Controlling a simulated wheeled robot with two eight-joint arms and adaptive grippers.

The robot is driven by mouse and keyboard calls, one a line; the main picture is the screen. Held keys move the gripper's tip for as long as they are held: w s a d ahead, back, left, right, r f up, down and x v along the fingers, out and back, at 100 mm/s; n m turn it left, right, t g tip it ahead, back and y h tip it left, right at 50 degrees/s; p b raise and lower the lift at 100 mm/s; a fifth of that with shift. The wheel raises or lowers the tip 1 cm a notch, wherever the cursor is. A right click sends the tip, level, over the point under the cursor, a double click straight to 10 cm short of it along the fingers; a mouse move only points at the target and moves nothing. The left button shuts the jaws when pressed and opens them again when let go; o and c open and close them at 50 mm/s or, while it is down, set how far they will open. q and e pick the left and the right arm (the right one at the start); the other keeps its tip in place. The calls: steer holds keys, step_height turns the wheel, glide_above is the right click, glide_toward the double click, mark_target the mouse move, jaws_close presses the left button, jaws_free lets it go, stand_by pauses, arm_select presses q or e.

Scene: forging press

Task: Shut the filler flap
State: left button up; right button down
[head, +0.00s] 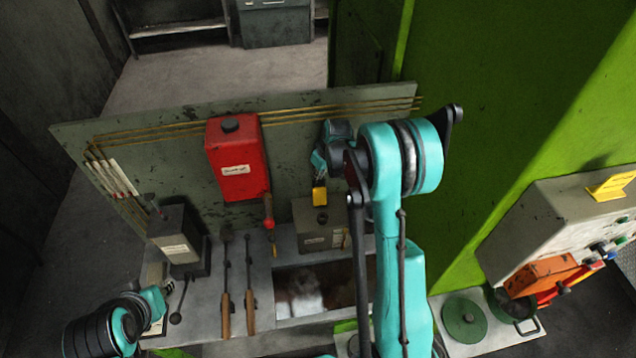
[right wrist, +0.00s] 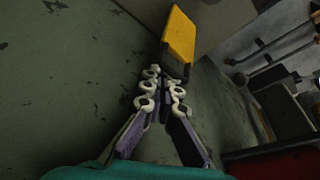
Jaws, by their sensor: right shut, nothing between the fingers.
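The filler flap (head: 319,197) is a yellow plate standing raised above the grey box (head: 322,239), which has a dark round opening in its top. The flap (right wrist: 179,42) also shows in the right wrist view, just beyond the fingertips. My right gripper (head: 319,176) is shut and empty, close above the flap in the head view. Its fingertips (right wrist: 165,86) are together in the right wrist view; I cannot tell whether they touch the flap. My left arm shows at the lower left, with what looks like its gripper (head: 153,300); its fingers are not clear.
A red tank (head: 234,160) with a red valve hangs on the grey back panel (head: 288,150). Two wooden-handled tools (head: 250,310) lie left of a recessed basin (head: 315,292). A grey lever unit (head: 178,240) stands further left. A green press wall (head: 490,110) rises at the right.

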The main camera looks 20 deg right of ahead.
steer(key=s, duration=0.2)
steer(key=s+a+b, duration=0.1)
steer(key=s, duration=0.2)
steer(key=shift+s+a+f, duration=0.1)
steer(key=shift+a, duration=0.05)
stand_by(0.6)
stand_by(0.5)
step_height(320, 180, up, 7)
steer(key=p, duration=0.3)
steer(key=shift+p, duration=0.35)
steer(key=s+a+f+m+t+b, duration=0.1)
steer(key=s+a+f+t+b, duration=0.1)
steer(key=s+a+f+b, duration=0.3)
steer(key=s+a+f+m+t+b, duration=0.2)
steer(key=s+a+f+b, duration=0.4)
steer(key=s+f+b, duration=0.7)
steer(key=s+b, duration=0.4)
steer(key=b, duration=0.9)
steer(key=shift+a+f+h+b, duration=0.2)
steer(key=shift+f+h+b, duration=0.1)
steer(key=shift+f+h, duration=0.1)
